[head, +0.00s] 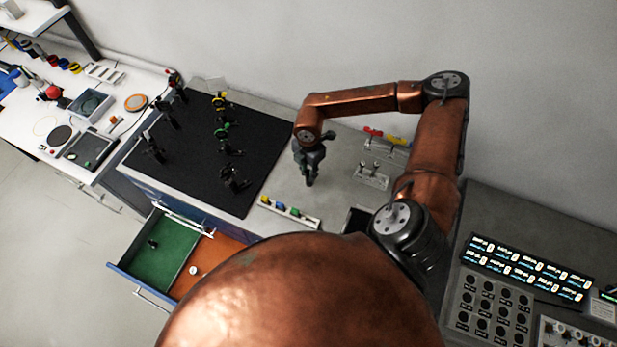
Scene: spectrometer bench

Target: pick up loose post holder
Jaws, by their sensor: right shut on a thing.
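My right gripper (311,176) points down over the grey bench top, just right of the black breadboard mat. It is shut on a small dark piece, which appears to be the loose post holder; the fingers hide most of it. I cannot tell whether the piece touches the bench. My left gripper is not in view.
Several optics on posts stand on the black mat (190,190). A metal rack (371,176) with small posts stands right of my gripper. A strip of coloured blocks (290,212) lies near the front edge. A drawer (160,252) is open below.

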